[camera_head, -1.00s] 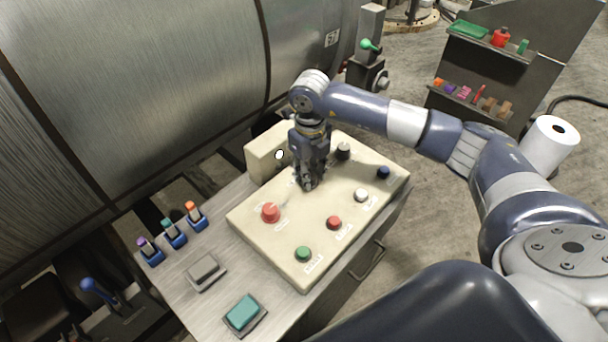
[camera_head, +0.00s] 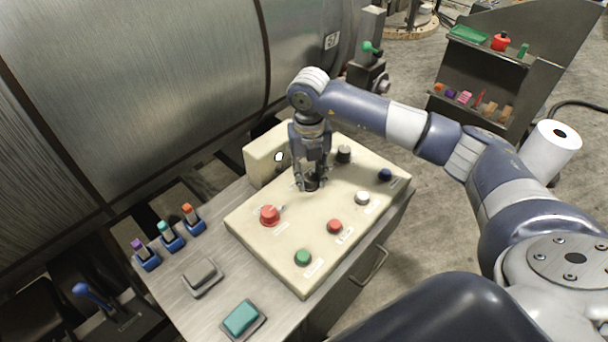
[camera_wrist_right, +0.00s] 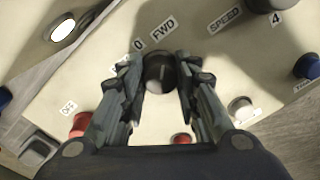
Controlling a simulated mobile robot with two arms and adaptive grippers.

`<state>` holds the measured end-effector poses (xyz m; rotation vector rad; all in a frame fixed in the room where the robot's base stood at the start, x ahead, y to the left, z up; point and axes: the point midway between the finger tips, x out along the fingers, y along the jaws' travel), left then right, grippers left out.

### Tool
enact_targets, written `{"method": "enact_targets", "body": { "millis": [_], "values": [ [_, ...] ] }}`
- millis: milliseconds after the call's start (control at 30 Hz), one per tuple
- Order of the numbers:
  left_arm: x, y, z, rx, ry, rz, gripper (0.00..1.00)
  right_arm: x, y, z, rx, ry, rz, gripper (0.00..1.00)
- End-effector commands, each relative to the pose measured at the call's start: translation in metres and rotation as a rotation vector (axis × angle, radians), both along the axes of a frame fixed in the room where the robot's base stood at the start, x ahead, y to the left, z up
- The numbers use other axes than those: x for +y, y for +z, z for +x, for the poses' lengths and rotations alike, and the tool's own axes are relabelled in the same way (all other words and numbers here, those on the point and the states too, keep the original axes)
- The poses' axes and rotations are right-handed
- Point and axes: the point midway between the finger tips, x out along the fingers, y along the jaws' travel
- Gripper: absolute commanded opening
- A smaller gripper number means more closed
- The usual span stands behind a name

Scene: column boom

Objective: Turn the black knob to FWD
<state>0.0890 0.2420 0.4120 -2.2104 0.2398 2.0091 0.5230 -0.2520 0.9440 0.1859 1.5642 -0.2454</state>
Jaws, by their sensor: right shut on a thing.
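The black knob (camera_wrist_right: 160,74) sits on the cream control panel (camera_head: 262,243), and in the head view it shows small between the fingertips (camera_head: 311,183). My right gripper (camera_wrist_right: 160,84) points down at the panel, with one finger on each side of the knob, shut on it. In the wrist view, the FWD label (camera_wrist_right: 160,29) and the 0 label (camera_wrist_right: 138,45) lie just beyond the knob. Another label beside the left finger is partly hidden. I cannot make out which label the knob's mark points to. My left gripper is out of view.
A second dark knob (camera_head: 344,154) by the SPEED label (camera_wrist_right: 224,19) stands close behind the gripper. The panel also bears a large red button (camera_head: 269,215), a green button (camera_head: 302,257), a smaller red one (camera_head: 334,226), a white one (camera_head: 362,198) and a blue one (camera_head: 384,174).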

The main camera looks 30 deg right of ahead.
Motion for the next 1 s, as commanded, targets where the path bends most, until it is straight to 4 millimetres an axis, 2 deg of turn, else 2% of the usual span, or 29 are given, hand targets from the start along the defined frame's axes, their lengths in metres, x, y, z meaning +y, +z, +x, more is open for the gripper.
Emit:
{"method": "enact_targets", "body": {
  "millis": [300,333,400,767,867,1000],
  "values": [
    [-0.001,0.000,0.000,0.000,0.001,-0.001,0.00,0.002,0.001,0.001,-0.003,-0.001,0.004,0.06],
    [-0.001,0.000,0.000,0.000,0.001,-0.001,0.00,0.002,0.001,0.001,-0.003,-0.001,0.004,0.34],
    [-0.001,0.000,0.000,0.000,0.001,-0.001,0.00,0.002,0.001,0.001,-0.003,-0.001,0.004,0.50],
    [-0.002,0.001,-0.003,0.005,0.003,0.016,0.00,0.001,0.002,0.001,-0.002,-0.001,0.002,0.51],
    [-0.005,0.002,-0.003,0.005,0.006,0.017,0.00,0.001,0.010,0.001,-0.004,-0.001,0.002,0.51],
    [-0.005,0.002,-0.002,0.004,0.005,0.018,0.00,0.003,0.034,0.002,-0.007,0.000,0.002,0.51]
  ]
}}
